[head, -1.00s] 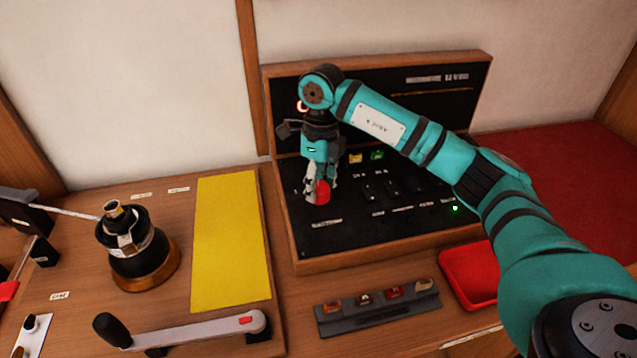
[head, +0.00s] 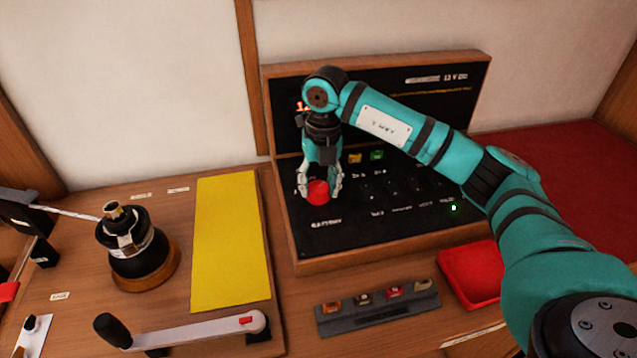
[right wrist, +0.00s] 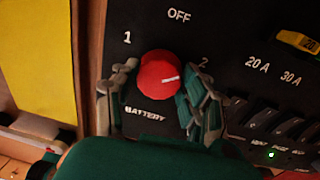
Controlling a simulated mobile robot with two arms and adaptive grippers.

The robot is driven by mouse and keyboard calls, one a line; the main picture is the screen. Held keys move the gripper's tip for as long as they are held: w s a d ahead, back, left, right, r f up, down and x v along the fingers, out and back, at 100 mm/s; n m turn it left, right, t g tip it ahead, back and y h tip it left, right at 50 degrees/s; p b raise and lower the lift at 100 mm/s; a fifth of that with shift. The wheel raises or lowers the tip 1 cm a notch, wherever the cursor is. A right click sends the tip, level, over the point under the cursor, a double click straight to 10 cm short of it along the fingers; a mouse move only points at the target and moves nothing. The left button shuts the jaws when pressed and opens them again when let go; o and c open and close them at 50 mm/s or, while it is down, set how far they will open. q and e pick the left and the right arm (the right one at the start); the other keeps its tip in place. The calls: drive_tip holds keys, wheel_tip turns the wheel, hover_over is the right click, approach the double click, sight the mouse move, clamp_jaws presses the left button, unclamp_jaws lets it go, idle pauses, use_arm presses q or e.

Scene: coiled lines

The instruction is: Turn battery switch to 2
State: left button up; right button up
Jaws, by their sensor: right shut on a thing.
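The battery switch is a red knob (head: 318,192) low on the left of the black panel (head: 350,235). In the right wrist view the knob (right wrist: 158,77) has labels 1 at upper left, OFF above and 2 at right. Its white mark points right and slightly up, toward the 2. My right gripper (head: 320,190) reaches down over the panel and is shut on the knob, one finger on each side. In the right wrist view the gripper (right wrist: 160,95) shows a finger left and right of the knob. My left gripper is not in view.
Yellow and green fuses (head: 377,155) and a row of switches lie right of the knob. A fuse holder (head: 376,308) and a red tray (head: 470,272) are in front. A winch (head: 135,245), yellow mat (head: 230,240) and winch handle (head: 185,330) are at left.

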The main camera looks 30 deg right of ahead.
sight(322, 186)
drive_tip(key=shift+r+m, duration=0.1)
drive_tip(key=shift+m, duration=0.4)
drive_tip(key=o, duration=1.2)
drive_tip(key=shift+c, duration=0.2)
wheel_tip(322, 186, up, 12)
drive_tip(key=shift+d, duration=0.35)
drive_tip(key=shift+s, duration=0.1)
